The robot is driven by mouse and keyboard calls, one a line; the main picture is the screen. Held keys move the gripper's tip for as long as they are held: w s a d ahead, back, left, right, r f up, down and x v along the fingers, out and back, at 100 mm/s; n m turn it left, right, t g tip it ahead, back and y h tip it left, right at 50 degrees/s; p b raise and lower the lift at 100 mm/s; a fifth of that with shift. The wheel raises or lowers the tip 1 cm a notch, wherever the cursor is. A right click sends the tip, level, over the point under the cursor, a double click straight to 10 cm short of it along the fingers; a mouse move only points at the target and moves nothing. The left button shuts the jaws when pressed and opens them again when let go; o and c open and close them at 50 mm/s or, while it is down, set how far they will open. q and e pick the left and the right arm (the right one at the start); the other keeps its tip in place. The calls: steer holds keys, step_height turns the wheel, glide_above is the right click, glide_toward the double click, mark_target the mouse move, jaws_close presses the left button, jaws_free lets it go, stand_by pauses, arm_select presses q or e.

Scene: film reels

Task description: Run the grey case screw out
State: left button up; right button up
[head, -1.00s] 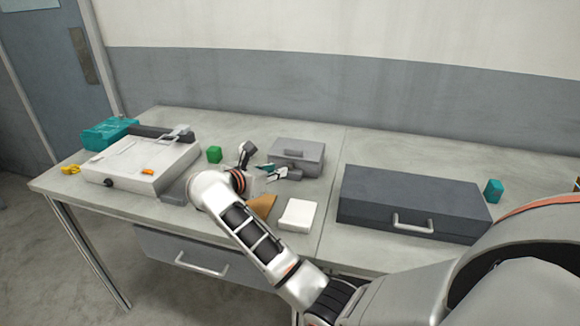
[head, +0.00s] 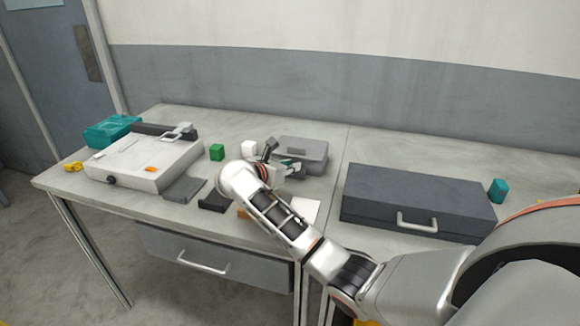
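A small grey case (head: 312,150) lies shut near the back middle of the table. A larger dark grey case (head: 412,188) with a front handle lies to its right. I cannot make out a screw on either. My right gripper (head: 290,164) is just in front of the small case and overlaps its front left part in the picture. Its fingers are small and partly hidden by my wrist, so I cannot tell whether they are open or whether they touch the case. My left gripper is not in view.
A white box (head: 130,172) with a dark bar and a teal box (head: 100,133) stand at the left. A green cube (head: 216,152) and a white cube (head: 248,147) sit left of my gripper. Flat blocks lie near the front edge. A teal cube (head: 498,190) is at right.

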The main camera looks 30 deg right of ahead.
jaws_close()
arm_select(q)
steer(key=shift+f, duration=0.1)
arm_select(e)
steer(key=shift+f, duration=0.1)
steer(key=shift+s+d+f+n+t+y+b, duration=0.1)
steer(key=shift+s+n+t+y+b, duration=0.15)
steer(key=shift+n+t+y+b, duration=0.55)
steer(key=n+t, duration=0.1)
steer(key=n+t+y, duration=0.1)
steer(key=n+t, duration=0.1)
steer(key=shift+s+d+y, duration=0.25)
steer(key=shift+d+y, duration=0.05)
steer(key=shift+y, duration=0.1)
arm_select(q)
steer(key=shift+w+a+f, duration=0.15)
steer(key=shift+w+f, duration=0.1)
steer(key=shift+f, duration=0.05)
arm_select(e)
steer(key=shift+s+d+r+n+t+y, duration=0.1)
steer(key=shift+n+t+y, duration=0.3)
steer(key=shift+n+y, duration=0.25)
steer(key=shift+d+r+n+t+y, duration=0.1)
steer(key=shift+n+t+y, duration=0.35)
steer(key=shift+n, duration=0.3)
steer(key=shift+y, duration=0.3)
steer(key=shift+o, duration=2.3)
jaws_free()
